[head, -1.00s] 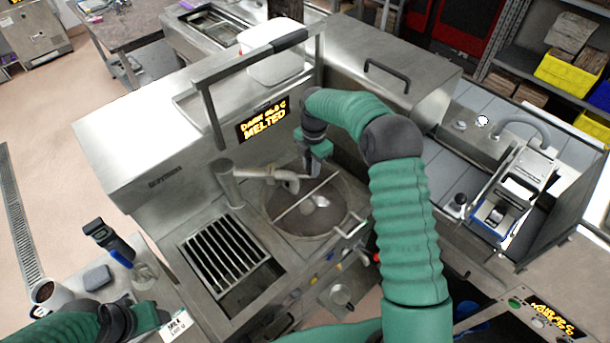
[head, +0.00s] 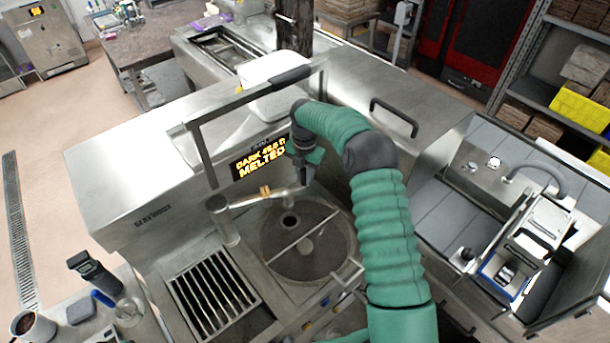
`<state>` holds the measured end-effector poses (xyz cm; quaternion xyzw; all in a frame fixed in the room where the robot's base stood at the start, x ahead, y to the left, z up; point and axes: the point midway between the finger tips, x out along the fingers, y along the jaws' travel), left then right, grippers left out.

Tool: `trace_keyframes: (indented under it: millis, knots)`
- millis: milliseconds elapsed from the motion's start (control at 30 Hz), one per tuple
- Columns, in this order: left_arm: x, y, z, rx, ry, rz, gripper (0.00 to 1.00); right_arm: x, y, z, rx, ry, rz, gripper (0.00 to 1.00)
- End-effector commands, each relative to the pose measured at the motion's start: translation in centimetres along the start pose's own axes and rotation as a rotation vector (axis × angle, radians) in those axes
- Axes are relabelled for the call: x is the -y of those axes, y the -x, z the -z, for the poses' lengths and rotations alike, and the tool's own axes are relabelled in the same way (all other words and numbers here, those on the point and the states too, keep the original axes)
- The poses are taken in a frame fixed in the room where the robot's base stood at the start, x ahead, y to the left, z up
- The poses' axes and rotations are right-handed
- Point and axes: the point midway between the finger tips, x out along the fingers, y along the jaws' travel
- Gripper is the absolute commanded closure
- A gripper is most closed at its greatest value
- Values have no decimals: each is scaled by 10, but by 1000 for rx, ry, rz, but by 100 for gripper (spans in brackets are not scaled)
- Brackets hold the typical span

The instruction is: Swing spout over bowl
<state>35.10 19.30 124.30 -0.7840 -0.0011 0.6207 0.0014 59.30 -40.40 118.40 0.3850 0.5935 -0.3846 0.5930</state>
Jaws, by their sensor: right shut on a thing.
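The spout (head: 247,199) is a metal pipe running right from an upright post (head: 226,225) beside the bowl, with a small orange-brown piece on top. It points to the right and slightly back, along the bowl's rear side below the display. My right gripper (head: 306,184) is shut on the spout's far end and hides its tip. The bowl (head: 325,258) is round and dark, with a bar across it and a hub in the middle. My left gripper is out of view.
The display (head: 259,160) reads MELTED. A slatted drain grate (head: 213,291) lies left of the bowl. A metal frame (head: 245,97) arches above the machine. A black handheld tool (head: 93,272) and a mug (head: 33,327) are at lower left. A sink-like station with a tap (head: 540,170) is at right.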

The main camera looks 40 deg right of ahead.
Motion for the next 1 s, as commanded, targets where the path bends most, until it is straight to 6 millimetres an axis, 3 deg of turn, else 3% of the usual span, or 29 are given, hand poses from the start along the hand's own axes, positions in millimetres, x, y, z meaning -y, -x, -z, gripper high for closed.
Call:
trace_keyframes:
  millis: [267, 300, 467, 833, 1000]
  knots:
    - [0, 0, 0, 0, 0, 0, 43, -4, 1, 1, -3, 2, -8, 100]
    - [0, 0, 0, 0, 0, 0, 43, -4, 1, 0, -3, 2, -9, 78]
    - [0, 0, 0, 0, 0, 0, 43, -4, 1, 0, -2, 2, -8, 57]
    - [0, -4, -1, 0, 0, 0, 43, -1, 6, -2, 0, 1, -7, 57]
    - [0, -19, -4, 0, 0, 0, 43, -3, 37, -3, 3, 1, -10, 57]
